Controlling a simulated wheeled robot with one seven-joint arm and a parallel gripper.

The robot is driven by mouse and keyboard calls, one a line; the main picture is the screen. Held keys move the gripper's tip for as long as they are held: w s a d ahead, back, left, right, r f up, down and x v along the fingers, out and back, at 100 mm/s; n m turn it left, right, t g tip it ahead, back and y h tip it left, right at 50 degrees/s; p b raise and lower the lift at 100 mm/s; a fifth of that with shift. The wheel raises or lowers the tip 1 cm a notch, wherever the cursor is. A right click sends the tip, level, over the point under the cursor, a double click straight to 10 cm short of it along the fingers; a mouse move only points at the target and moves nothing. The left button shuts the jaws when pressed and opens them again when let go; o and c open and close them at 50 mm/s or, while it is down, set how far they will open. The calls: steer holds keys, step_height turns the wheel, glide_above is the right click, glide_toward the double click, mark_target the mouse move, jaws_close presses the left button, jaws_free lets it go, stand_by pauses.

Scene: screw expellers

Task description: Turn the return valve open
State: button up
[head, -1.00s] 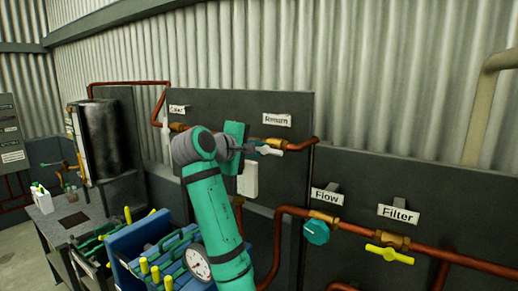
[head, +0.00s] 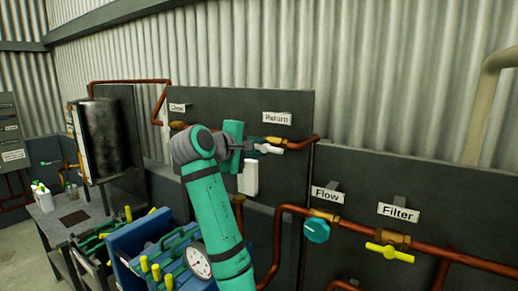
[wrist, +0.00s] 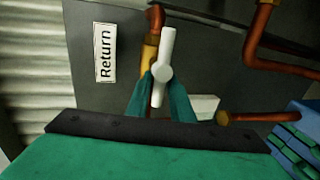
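The return valve has a white lever handle (head: 270,149) on a brass body (head: 275,141), below the "Return" label (head: 277,118) on the dark panel. In the wrist view the white handle (wrist: 164,55) runs nearly upright in the picture, with a round hub at its middle. My gripper (head: 256,147) is at the handle's left end. In the wrist view its two teal fingers (wrist: 160,88) lie on either side of the handle's lower half, close to it. Whether they press on it cannot be told.
A pipe with a teal flow knob (head: 316,230) and a yellow filter handle (head: 389,252) runs at the lower right. A blue rack (head: 140,240) with green and yellow items stands below my arm. A white box (head: 251,178) is on the panel under the gripper.

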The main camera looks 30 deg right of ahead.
steer(key=v, duration=1)
steer(key=shift+s+a, duration=0.15)
steer(key=shift+a, duration=0.15)
steer(key=shift+d+r, duration=0.1)
